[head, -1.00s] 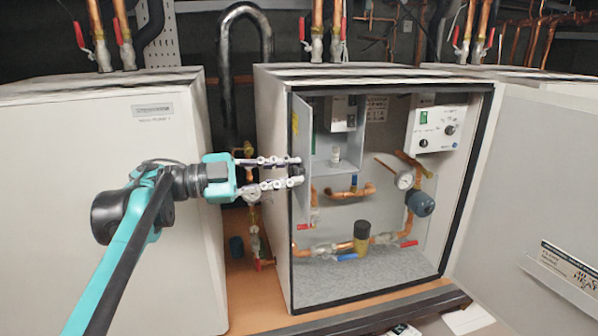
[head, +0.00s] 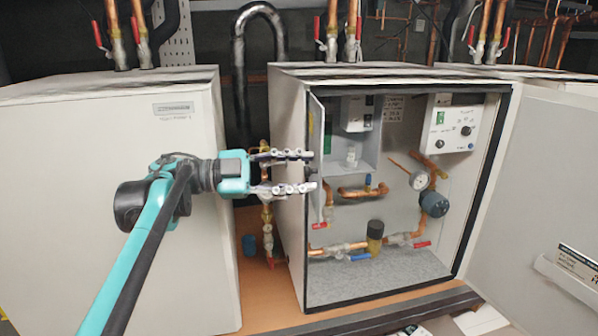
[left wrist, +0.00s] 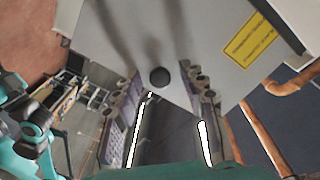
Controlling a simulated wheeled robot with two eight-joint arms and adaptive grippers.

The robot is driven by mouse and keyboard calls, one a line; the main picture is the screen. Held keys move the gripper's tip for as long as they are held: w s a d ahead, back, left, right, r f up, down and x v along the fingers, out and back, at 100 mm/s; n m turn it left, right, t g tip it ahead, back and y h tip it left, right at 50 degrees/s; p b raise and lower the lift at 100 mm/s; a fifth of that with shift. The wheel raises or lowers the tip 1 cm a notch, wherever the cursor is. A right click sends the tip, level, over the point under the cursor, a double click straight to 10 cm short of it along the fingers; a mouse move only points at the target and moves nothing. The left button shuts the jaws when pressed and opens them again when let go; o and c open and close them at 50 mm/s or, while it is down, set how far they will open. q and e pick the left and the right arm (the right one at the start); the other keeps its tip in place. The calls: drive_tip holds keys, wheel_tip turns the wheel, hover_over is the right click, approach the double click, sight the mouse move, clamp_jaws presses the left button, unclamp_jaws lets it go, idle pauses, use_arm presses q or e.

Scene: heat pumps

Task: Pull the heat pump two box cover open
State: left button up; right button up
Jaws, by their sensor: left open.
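The box cover is a thin light-grey panel (head: 318,135) standing swung out at the left side of the open middle cabinet. In the left wrist view the cover (left wrist: 205,45) fills the upper middle, with a yellow label and a round black knob (left wrist: 160,77). My left gripper (head: 311,171) is open at the cover's outer face, one finger above the other. In the left wrist view its fingers (left wrist: 172,93) stand either side of the knob, apart from it as far as I can tell.
The middle cabinet (head: 290,200) holds copper pipes, a gauge (head: 419,181) and a white control box (head: 452,122). Its large door (head: 540,190) stands open at the right. A closed white cabinet (head: 120,240) is on the left. Pipes and valves stand in the gap between.

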sight(319, 121)
use_arm(q)
wheel_tip(319, 121, up, 10)
idle(0.6)
